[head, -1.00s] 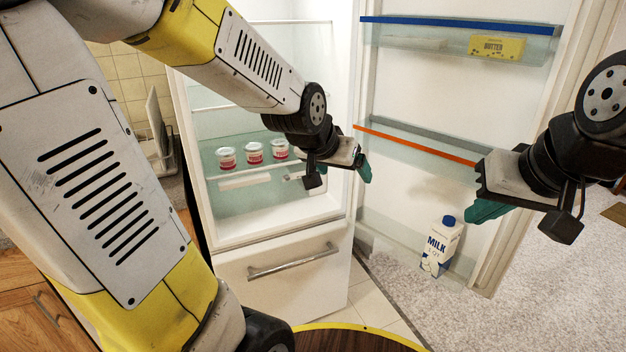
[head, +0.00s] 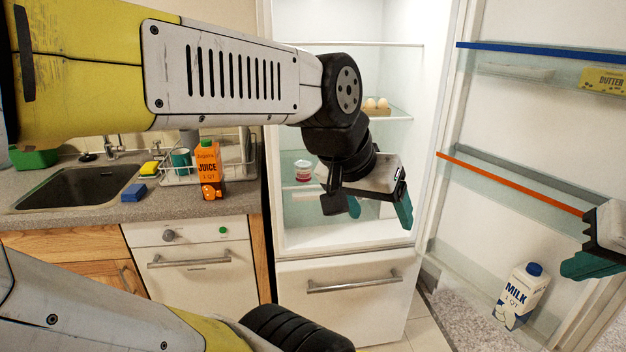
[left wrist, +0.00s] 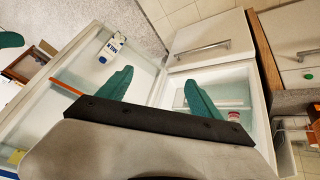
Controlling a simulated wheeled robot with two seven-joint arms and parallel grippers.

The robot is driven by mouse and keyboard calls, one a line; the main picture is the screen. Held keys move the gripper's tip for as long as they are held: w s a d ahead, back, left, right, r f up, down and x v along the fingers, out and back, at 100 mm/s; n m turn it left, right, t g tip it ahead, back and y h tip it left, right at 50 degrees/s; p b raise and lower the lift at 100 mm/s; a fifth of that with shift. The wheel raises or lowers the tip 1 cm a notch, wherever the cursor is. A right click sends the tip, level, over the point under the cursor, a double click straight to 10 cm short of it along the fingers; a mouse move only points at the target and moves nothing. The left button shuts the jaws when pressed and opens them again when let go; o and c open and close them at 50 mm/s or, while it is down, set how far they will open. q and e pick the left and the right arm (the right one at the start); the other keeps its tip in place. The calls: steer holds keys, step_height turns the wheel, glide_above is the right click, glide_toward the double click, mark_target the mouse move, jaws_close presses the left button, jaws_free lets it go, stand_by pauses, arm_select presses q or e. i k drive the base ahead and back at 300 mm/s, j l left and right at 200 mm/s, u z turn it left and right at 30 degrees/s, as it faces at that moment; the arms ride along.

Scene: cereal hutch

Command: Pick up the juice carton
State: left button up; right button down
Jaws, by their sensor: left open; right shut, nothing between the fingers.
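The orange juice carton (head: 209,172) stands upright on the grey counter, left of the fridge in the head view, in front of the dish rack. My left gripper (head: 402,207) is in front of the open fridge, well to the right of the carton. In the left wrist view its two teal fingers (left wrist: 158,90) are apart with nothing between them. My right gripper (head: 597,264) is at the right edge of the head view, near the fridge door, and is partly cut off; it holds nothing visible.
The counter holds a sink (head: 80,188), a blue sponge (head: 134,192), a yellow sponge (head: 149,168) and a dish rack (head: 240,165) with a teal mug (head: 181,161). The fridge door (head: 520,140) stands open, with a milk carton (head: 521,296) low in it. Eggs (head: 376,104) sit on a fridge shelf.

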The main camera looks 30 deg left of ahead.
mark_target(210, 170)
steer(key=u, duration=1.85)
steer(key=i+z, duration=0.5)
steer(key=k+j, duration=0.05)
